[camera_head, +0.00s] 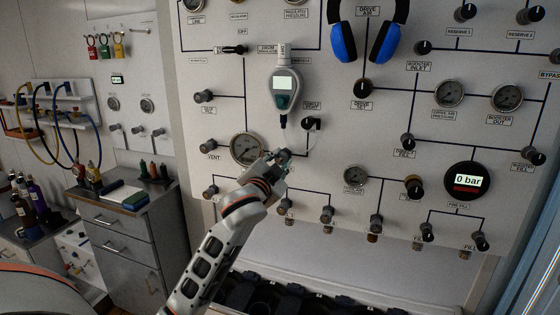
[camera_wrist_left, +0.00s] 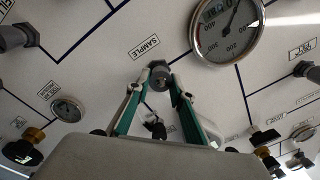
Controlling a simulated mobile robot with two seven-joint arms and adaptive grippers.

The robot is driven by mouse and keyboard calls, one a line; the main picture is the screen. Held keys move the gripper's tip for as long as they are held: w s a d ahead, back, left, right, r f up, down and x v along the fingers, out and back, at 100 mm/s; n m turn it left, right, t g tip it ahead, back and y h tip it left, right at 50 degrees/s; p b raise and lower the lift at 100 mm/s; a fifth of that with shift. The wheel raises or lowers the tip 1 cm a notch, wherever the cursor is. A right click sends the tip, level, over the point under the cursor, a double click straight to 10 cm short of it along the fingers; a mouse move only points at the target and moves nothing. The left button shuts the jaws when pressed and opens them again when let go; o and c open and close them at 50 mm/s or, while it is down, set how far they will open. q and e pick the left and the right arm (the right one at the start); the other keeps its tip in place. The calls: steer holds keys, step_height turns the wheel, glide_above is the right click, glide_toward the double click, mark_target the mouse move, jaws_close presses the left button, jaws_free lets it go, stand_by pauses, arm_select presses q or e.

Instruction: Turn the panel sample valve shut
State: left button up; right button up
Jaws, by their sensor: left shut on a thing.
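The sample valve is a small dark grey knob (camera_wrist_left: 160,76) on the white panel (camera_head: 330,170), just below the SAMPLE label (camera_wrist_left: 145,47) in the left wrist view. My left gripper (camera_head: 281,156) is at the panel, right of a large round gauge (camera_head: 246,149). In the left wrist view my left gripper (camera_wrist_left: 161,82) has its two green-sided fingers closed on either side of the knob, at their tips. In the head view the gripper mostly hides the knob, and its turn angle cannot be read. My right gripper is not in view.
A handheld meter (camera_head: 285,93) hangs above the gripper, with a dark knob (camera_head: 311,123) at its lower right. Several valves line the panel's lower part. Blue ear defenders (camera_head: 366,38) hang at the top. A drawer cabinet (camera_head: 125,225) stands left.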

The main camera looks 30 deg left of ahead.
arm_select(q)
steer(key=m, duration=0.6)
steer(key=shift+f, duration=0.1)
stand_by(0.5)
steer(key=o, duration=1.1)
steer(key=v, duration=1.2)
steer(key=shift+a+f, duration=0.1)
steer(key=shift+f, duration=0.05)
